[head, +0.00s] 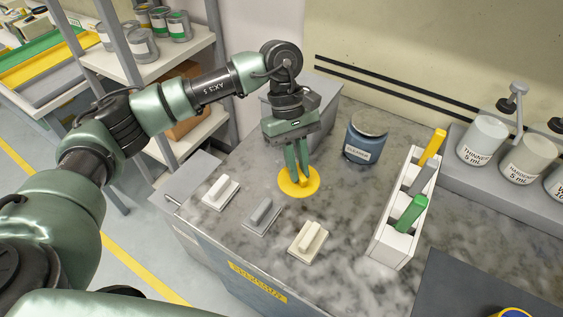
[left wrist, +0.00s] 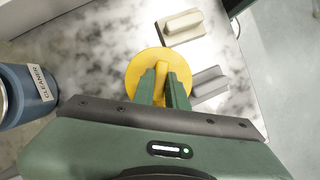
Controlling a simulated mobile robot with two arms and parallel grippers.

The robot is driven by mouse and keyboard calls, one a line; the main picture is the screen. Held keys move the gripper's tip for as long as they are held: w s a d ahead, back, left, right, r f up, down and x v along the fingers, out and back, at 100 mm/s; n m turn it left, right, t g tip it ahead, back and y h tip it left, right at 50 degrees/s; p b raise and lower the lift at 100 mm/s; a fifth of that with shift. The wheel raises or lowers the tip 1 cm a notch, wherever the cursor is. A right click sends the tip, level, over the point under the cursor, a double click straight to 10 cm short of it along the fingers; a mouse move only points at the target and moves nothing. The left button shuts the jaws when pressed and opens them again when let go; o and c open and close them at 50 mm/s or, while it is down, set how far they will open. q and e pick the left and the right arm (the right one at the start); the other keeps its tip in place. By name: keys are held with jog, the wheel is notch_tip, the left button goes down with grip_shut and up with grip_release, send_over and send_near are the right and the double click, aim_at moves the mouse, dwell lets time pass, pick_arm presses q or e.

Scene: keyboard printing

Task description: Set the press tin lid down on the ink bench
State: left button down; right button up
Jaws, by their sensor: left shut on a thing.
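The press tin lid is a yellow disc with a raised grip (head: 285,188). It is at the marbled ink bench (head: 345,262), near its left back part; I cannot tell whether it touches the top. My left gripper (head: 303,180) points down and is shut on the lid's grip. In the left wrist view the lid (left wrist: 135,73) lies flat beyond the fingers, and the left gripper (left wrist: 163,85) pinches its grip, hiding part of it. My right gripper is not in view.
A blue cleaner tin (head: 362,142) stands right of the lid. Several handled blocks, including a grey one (head: 263,215) and a cream one (head: 306,241), lie in front. A white rack (head: 393,245) with coloured handles stands right. Bare bench lies between.

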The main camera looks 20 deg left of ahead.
pick_arm(q)
jog(key=shift+w+d+f+n+t+h+p, duration=0.15)
jog(key=shift+w+f+n+t+p, duration=0.2)
jog(key=shift+w+f+n+t, duration=1.15)
jog(key=shift+w+d+f+n+t+h+p, duration=0.15)
jog(key=shift+w+f+n+p, duration=0.5)
jog(key=shift+n, duration=1.85)
jog(key=shift+w+d+f+n+t+h+p, duration=0.15)
jog(key=shift+w+f+n+t, duration=0.6)
jog(key=shift+f+n, duration=0.95)
jog(key=shift+r+n, duration=0.3)
jog(key=shift+r, duration=0.05)
jog(key=shift+f+b, duration=0.5)
jog(key=shift+b, duration=0.1)
jog(key=c, duration=1.3)
grip_release()
jog(key=shift+c, duration=0.2)
jog(key=shift+r, duration=0.1)
notch_tip(320, 180, up, 6)
jog(key=p, duration=0.2)
jog(key=shift+p, duration=0.4)
